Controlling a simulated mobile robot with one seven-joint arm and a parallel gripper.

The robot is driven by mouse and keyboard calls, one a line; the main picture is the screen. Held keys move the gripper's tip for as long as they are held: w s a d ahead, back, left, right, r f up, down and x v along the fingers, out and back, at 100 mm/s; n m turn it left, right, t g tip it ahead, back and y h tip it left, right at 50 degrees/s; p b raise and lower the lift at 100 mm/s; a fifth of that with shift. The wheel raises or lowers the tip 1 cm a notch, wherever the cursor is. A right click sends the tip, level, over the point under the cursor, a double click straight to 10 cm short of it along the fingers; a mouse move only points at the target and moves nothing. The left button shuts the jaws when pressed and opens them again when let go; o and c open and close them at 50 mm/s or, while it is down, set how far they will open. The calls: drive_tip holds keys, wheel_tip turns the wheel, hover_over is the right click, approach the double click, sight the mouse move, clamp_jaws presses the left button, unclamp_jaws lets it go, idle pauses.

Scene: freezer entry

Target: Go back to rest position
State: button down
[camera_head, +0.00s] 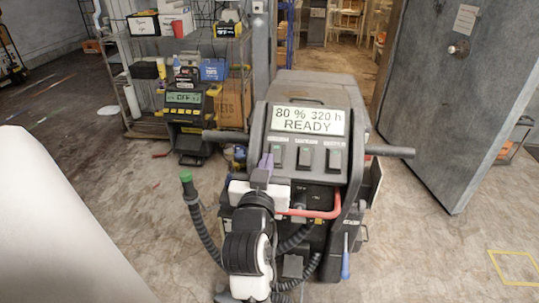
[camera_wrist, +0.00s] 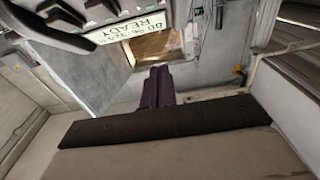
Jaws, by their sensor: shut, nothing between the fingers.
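My gripper (camera_head: 264,170) is in front of the dark grey machine (camera_head: 312,88), just below and left of its display. The display (camera_head: 308,120) reads "80 % 320 h READY". In the wrist view my gripper's purple fingers (camera_wrist: 158,88) are together with nothing between them. The wrist view is upside down, and the display (camera_wrist: 133,27) shows at its top. My white and black arm rises from the bottom of the head view. A row of dark switches (camera_head: 305,157) sits right of my gripper. The fingers seem close to the panel; I cannot tell whether they touch it.
A red hose or bar (camera_head: 310,213) crosses the machine's front. A green-tipped black hose (camera_head: 197,215) stands at left. A smaller device (camera_head: 187,112) and a loaded shelf (camera_head: 200,45) stand behind left. A grey door (camera_head: 450,90) stands open at right.

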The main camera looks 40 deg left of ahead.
drive_tip(key=shift+s+d+r, duration=0.15)
drive_tip(key=shift+s+d, duration=0.1)
drive_tip(key=shift+s, duration=0.15)
idle(0.4)
